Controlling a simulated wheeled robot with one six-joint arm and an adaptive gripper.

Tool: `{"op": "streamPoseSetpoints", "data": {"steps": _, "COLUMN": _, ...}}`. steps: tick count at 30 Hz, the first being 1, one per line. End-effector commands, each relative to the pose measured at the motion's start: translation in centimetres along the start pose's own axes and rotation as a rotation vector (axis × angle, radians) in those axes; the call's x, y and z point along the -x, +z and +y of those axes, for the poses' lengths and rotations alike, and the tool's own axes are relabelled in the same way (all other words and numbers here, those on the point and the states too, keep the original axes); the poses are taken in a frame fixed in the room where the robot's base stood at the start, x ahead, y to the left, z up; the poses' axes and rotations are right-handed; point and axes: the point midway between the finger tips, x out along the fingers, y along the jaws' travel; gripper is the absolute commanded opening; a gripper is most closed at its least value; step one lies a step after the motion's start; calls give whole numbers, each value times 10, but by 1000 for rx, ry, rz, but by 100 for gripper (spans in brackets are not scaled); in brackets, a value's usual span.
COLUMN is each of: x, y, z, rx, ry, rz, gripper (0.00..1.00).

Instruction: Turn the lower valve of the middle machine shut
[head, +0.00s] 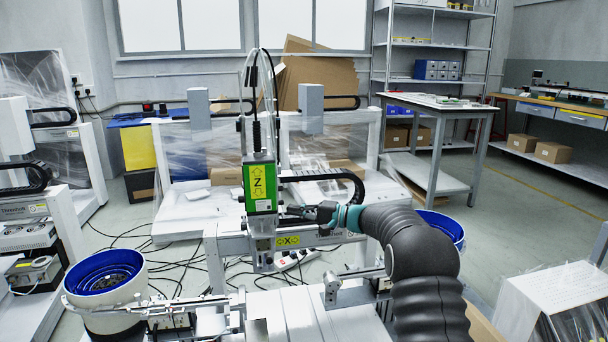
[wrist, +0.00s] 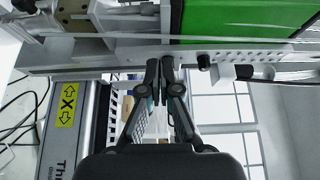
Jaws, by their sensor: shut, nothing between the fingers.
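The middle machine carries an upright unit with a green and yellow Z label (head: 260,188) above a crossbeam with a yellow X label (head: 288,241). My gripper (head: 287,212) reaches in from the right, its tips close beside the lower part of that unit. In the wrist view my gripper (wrist: 160,68) is shut and empty, its tips near a pale perforated rail. A small black knob (wrist: 204,62) sits right of the tips, apart from them; I cannot tell whether it is the lower valve. No valve can be clearly made out in the head view.
A blue-lined bowl feeder (head: 108,280) stands front left, and another blue bowl (head: 440,226) is partly behind my arm. A black cable chain (head: 335,180) runs close above my gripper. Loose cables lie on the floor at left.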

Motion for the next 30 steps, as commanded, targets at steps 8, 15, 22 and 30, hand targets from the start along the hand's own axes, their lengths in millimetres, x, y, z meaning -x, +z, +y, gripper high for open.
{"op": "streamPoseSetpoints", "data": {"steps": 8, "x": 25, "y": -14, "z": 0, "rx": 0, "ry": 1, "rz": 0, "gripper": 0}}
{"op": "streamPoseSetpoints", "data": {"steps": 15, "x": 38, "y": -21, "z": 0, "rx": 0, "ry": 0, "rz": -2, "gripper": 0}}
{"op": "streamPoseSetpoints", "data": {"steps": 22, "x": 38, "y": -21, "z": 0, "rx": -1, "ry": 0, "rz": -2, "gripper": 0}}
{"op": "streamPoseSetpoints", "data": {"steps": 30, "x": 41, "y": -25, "z": -16, "rx": -2, "ry": 1, "rz": -1, "gripper": 0}}
